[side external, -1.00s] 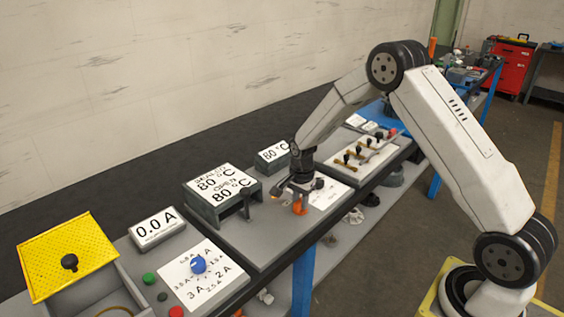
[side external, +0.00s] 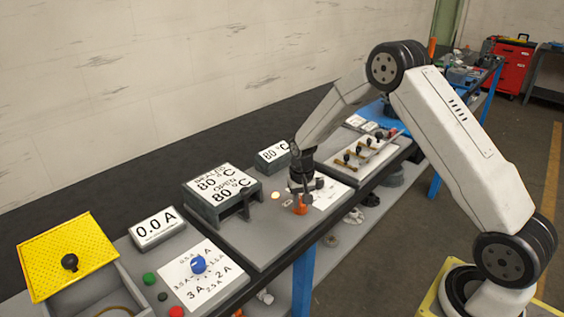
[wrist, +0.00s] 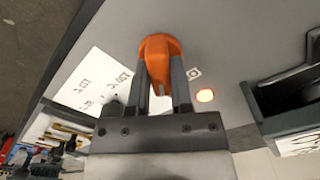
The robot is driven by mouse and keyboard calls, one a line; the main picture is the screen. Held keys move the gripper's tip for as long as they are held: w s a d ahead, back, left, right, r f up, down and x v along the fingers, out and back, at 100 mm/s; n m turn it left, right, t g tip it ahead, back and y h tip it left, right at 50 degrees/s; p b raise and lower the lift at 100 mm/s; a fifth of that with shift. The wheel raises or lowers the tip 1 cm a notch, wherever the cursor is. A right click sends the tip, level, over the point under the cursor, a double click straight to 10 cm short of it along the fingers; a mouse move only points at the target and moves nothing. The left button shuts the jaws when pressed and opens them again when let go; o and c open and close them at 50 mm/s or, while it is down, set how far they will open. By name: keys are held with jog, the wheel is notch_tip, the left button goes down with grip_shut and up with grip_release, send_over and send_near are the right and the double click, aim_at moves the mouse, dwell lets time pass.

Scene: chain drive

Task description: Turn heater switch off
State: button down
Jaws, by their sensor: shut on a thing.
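The heater switch is an orange knob (wrist: 157,58) on the grey panel. In the wrist view it sits between the two dark fingers of my gripper (wrist: 160,92), which is shut on it. In the side view my gripper (side external: 300,200) points down over the orange knob (side external: 300,208) and partly hides it. A small round light (wrist: 205,96) beside the knob glows pale orange. It also shows in the side view (side external: 275,196). A white label (wrist: 98,85) with temperature marks lies beside the knob.
A display box (side external: 222,192) reading 80 °C stands left of my gripper, and a smaller 80 °C display (side external: 273,155) stands behind. A panel with several levers (side external: 365,155) lies to the right. A blue knob (side external: 198,264) is at the front left.

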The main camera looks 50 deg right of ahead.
jog(key=n, duration=0.6)
jog(key=shift+n, duration=0.4)
jog(key=c, duration=0.5)
grip_release()
jog(key=shift+r, duration=0.1)
jog(key=shift+r, duration=3.85)
